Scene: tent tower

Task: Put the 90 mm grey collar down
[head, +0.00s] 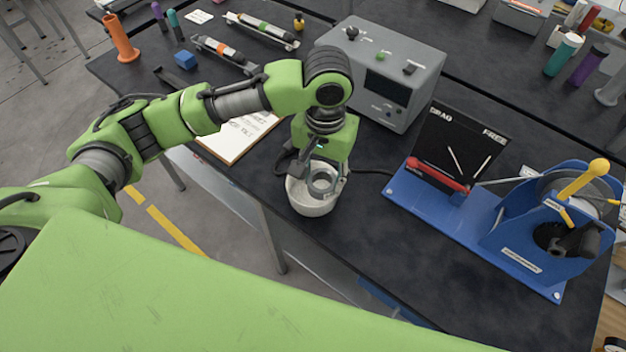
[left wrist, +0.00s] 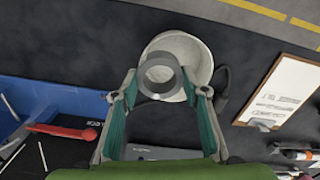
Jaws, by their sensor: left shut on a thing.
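My left gripper (head: 317,177) is shut on the grey collar (head: 322,193), a short ring with an open middle. In the left wrist view the collar (left wrist: 160,91) sits between the two fingers, and its hole faces the camera. The collar is over or in the mouth of a round, pale grey bowl (head: 311,208) on the dark bench. The bowl (left wrist: 190,45) shows behind the collar in the left wrist view. I cannot tell whether the collar touches the bowl. My right gripper is not in view.
A grey box with knobs (head: 412,70) stands behind the bowl. A blue-based fixture (head: 470,225) with a dark panel (head: 458,145) is at the right. A clipboard (head: 237,137) lies to the left. Bare bench shows right of the bowl, and the bench's front edge is close.

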